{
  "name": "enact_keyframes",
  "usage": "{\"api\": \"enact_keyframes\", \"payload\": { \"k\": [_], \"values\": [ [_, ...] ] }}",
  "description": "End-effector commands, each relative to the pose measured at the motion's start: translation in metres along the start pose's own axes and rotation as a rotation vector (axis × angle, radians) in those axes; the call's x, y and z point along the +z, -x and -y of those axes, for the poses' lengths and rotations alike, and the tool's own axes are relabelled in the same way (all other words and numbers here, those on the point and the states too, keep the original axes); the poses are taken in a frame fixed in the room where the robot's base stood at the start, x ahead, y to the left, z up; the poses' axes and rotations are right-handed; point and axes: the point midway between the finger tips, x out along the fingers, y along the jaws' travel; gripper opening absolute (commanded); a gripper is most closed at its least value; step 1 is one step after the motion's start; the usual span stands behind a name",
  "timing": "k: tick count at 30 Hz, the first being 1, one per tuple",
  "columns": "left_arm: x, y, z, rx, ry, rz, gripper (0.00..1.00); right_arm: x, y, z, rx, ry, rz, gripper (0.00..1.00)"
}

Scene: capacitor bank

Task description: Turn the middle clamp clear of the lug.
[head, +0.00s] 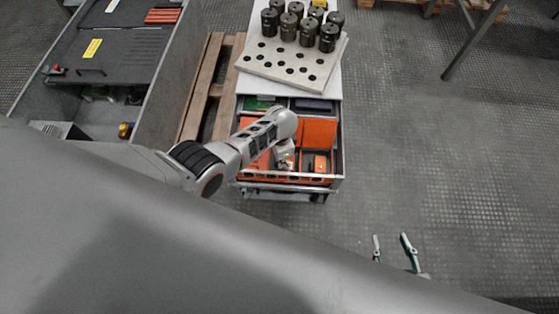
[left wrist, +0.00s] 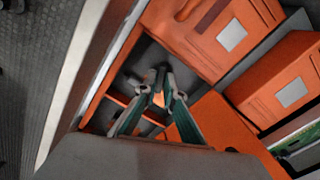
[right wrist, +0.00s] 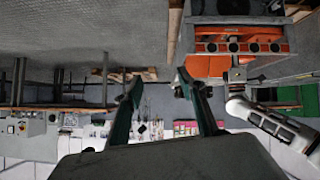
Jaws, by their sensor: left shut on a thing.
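The open drawer (head: 337,160) holds orange capacitor blocks, large ones (left wrist: 205,35) and lower ones. My left gripper (left wrist: 160,92) reaches down between the blocks, its green fingers close together. A small orange-tan piece (left wrist: 160,74) shows between its fingertips; it appears to be the middle clamp, mostly hidden by the fingers. I cannot tell how it stands to the lug, which I cannot make out. In the head view my left arm partly hides the drawer. My right gripper (head: 392,245) is open and empty, away from the drawer; its parted fingers also show in the right wrist view (right wrist: 157,82).
A white top with a pale holed plate (head: 262,67) and several dark cylinders stands behind the drawer. A wooden pallet (head: 207,75) and a grey cart (head: 115,60) are at left. Drawer walls and blocks close in around my left gripper.

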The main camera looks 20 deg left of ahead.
Motion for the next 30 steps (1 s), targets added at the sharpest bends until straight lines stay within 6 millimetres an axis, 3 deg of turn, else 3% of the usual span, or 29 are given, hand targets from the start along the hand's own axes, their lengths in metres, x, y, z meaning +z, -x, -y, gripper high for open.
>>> {"api": "enact_keyframes", "payload": {
  "k": [30],
  "values": [
    [-0.0011,-0.0007,-0.0012,0.003,0.93,-0.002,0.0,-0.0006,0.0004,-0.0022,0.008,-0.004,0.005,0.4]
  ]
}}
